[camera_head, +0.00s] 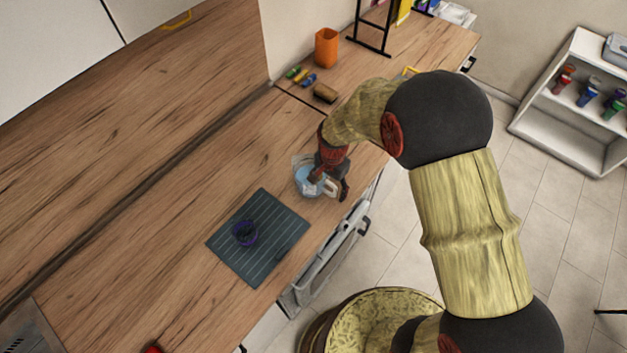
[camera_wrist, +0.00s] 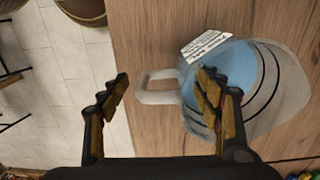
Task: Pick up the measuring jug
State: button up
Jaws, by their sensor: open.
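The measuring jug (camera_head: 307,180) stands on the wooden counter near its front edge, in clear plastic with a pale blue inside. In the wrist view the jug (camera_wrist: 268,80) shows at the right, with dark bands, a white label and a pale handle (camera_wrist: 157,87) pointing left. My gripper (camera_head: 334,184) is at the jug's handle side and partly hides it in the head view. In the wrist view my gripper (camera_wrist: 165,90) is open, with the handle between its two fingers. The right finger overlaps the jug's body in the picture; I cannot tell whether they touch.
A dark striped mat (camera_head: 275,222) with a dark purple cup (camera_head: 245,233) lies nearby on the counter. An orange container (camera_head: 326,47), a brown roll-like object (camera_head: 325,92) and small colourful items (camera_head: 300,76) stand farther back. The counter left of the mat is mostly clear.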

jog(key=shift+f, duration=0.6)
jog(key=shift+c, duration=0.7)
jog(key=c, duration=1.5)
grip_shut()
